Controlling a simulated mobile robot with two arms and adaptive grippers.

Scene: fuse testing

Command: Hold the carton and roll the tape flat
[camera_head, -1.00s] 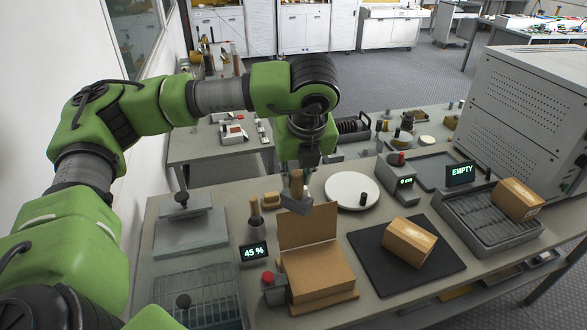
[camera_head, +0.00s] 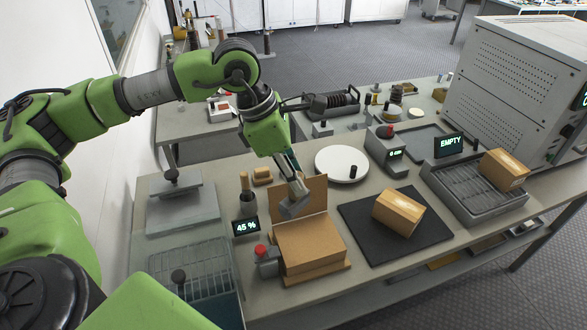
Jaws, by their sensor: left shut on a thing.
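My left gripper (camera_head: 291,178) is shut on a hand tool with a wooden handle and a grey block-like head (camera_head: 294,208). The tool is tilted, just above the brown box with a raised back flap (camera_head: 310,245); I cannot tell whether the two touch. The fingers partly hide the handle. A brown carton (camera_head: 398,213) with a paler strip along its top, perhaps tape, lies at an angle on a black mat (camera_head: 358,235), to the right of my left gripper. A similar carton (camera_head: 504,170) sits at the grey ribbed tray. My right gripper is not in view.
A wooden-handled tool (camera_head: 245,183) stands in a holder behind the "45 %" display (camera_head: 246,226). A white round plate (camera_head: 342,164) lies behind the mat. The ribbed tray (camera_head: 470,190) and a large grey machine (camera_head: 515,90) stand at right. The mat's front is clear.

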